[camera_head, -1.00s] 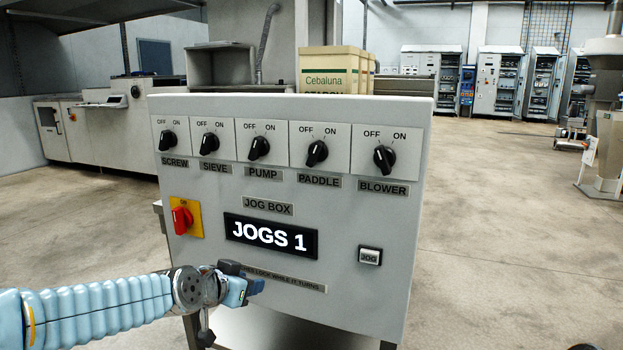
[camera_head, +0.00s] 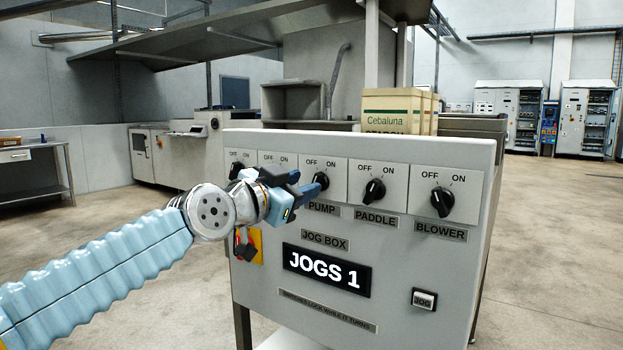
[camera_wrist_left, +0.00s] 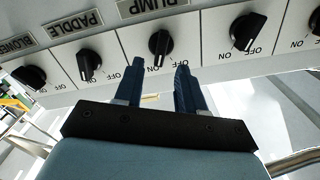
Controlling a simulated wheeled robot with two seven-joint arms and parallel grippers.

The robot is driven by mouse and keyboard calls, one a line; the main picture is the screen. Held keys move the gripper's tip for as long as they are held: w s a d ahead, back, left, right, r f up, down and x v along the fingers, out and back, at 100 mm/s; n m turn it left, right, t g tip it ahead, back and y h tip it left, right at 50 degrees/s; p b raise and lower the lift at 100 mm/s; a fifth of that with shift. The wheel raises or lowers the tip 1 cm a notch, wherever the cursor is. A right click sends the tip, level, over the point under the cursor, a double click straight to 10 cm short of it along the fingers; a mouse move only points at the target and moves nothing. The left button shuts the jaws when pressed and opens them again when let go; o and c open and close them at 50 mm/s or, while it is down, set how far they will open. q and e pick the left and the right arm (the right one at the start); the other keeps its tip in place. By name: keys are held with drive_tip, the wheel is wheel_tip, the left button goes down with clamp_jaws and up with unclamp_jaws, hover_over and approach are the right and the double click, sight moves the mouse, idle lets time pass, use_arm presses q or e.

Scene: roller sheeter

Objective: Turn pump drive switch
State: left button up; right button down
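The pump drive switch (camera_head: 320,182) is a black knob on a white plate marked OFF and ON, above the PUMP label, in the middle of the switch row. My left gripper (camera_head: 306,186) is just in front of it, its dark blue fingers pointing at the knob. In the left wrist view the pump knob (camera_wrist_left: 160,43) shows upside down, just beyond and between the two spread fingertips (camera_wrist_left: 160,68). The fingers are apart and empty, with no clear contact on the knob. Which mark the knob points at is hard to tell. My right gripper is not in view.
The paddle knob (camera_head: 374,191) and blower knob (camera_head: 442,202) are to the right. The sieve and screw switches are partly behind my left gripper. Below are a lit JOGS 1 display (camera_head: 326,270) and a JOG button (camera_head: 424,299). Open floor lies right of the box.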

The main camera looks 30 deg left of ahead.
sight(315, 180)
use_arm(q)
drive_tip(key=shift+w+d, duration=0.15)
drive_tip(key=shift+w, duration=1.7)
clamp_jaws()
